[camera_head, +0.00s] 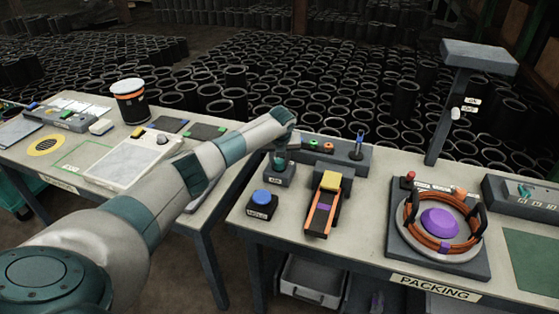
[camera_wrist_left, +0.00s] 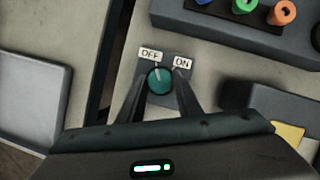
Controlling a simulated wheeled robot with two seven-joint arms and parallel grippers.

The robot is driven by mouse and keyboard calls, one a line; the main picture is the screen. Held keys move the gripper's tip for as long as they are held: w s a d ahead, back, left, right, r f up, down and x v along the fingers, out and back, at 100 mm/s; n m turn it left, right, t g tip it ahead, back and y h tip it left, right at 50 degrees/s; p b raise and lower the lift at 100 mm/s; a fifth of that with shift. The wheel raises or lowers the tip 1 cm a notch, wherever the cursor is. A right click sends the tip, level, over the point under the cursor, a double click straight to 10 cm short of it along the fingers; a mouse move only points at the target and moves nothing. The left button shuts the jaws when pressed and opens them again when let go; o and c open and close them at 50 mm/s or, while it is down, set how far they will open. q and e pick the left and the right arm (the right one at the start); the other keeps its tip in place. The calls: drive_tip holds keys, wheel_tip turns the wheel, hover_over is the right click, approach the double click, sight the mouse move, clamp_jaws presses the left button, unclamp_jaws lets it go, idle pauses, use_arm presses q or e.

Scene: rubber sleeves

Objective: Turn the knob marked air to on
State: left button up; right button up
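A round teal knob (camera_wrist_left: 160,81) with a white pointer line sits on a small grey box between an OFF label (camera_wrist_left: 150,54) and an ON label (camera_wrist_left: 182,63). The pointer points toward OFF. In the head view the grey knob box (camera_head: 280,177) stands on the right-hand table with a small label on its front. My left gripper (camera_wrist_left: 159,88) is over the box, with one finger on each side of the knob. I cannot tell whether the fingers touch it. In the head view my forearm ends right above the box. My right gripper is in neither view.
A blue button box (camera_head: 262,203) stands in front of the knob box. A yellow-and-orange ramp-like device (camera_head: 324,205) is close to its right. A grey rack with coloured rings (camera_head: 328,146) lies behind. A gap separates this table from the left one.

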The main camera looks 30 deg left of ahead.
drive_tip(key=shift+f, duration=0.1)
